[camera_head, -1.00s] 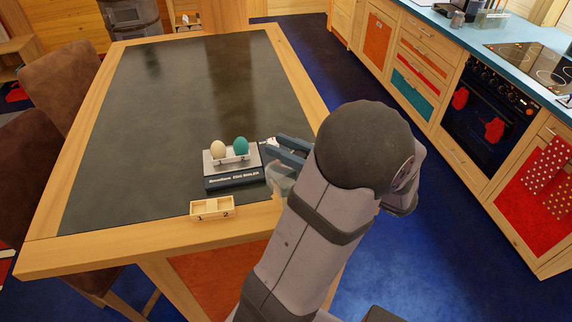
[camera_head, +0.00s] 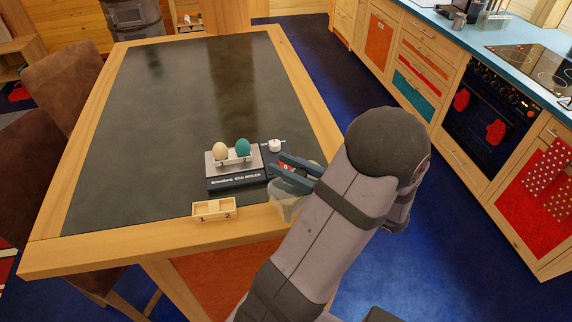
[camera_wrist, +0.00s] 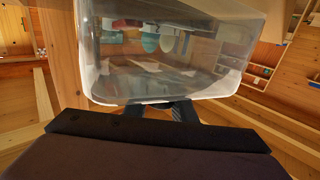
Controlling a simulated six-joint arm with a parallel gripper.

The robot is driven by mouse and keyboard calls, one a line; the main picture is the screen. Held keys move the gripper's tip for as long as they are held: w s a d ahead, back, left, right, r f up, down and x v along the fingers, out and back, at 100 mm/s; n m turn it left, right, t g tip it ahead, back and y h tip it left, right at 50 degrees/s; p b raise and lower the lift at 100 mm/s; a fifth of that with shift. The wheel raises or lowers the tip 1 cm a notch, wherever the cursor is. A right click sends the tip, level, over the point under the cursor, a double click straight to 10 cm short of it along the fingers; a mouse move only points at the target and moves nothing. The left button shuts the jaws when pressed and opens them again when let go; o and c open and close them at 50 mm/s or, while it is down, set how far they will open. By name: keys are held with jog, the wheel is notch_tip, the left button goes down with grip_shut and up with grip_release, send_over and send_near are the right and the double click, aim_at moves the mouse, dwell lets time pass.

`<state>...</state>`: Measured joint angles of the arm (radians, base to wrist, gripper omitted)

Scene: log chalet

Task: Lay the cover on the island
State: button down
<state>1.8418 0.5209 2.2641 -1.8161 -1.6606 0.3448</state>
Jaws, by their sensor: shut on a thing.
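The cover (camera_head: 287,198) is a clear, box-like shell. My gripper (camera_head: 294,168) is shut on it and holds it at the island's right front edge, just right of the egg boiler (camera_head: 236,182). In the wrist view the cover (camera_wrist: 170,88) fills the upper middle, in front of the dark jaws (camera_wrist: 172,108). The island (camera_head: 120,160) has a dark top with a wooden border. Whether the cover touches the island is hard to tell. The near jaw parts are partly hidden by my arm in the head view.
A cream egg (camera_head: 220,151) and a teal egg (camera_head: 243,147) sit in the egg boiler. A small white-topped item (camera_head: 274,146) stands right of it. A wooden holder marked 1 and 2 (camera_head: 214,210) lies in front. The island's left and back are clear.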

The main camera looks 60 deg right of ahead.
aim_at(307, 176)
jog(key=shift+f, duration=0.15)
jog(key=c, duration=1.5)
grip_release()
jog(key=shift+r, duration=0.2)
jog(key=shift+s+f, duration=0.15)
jog(key=shift+s, duration=0.2)
jog(key=shift+s+b, duration=0.95)
jog(key=shift+s, duration=0.7)
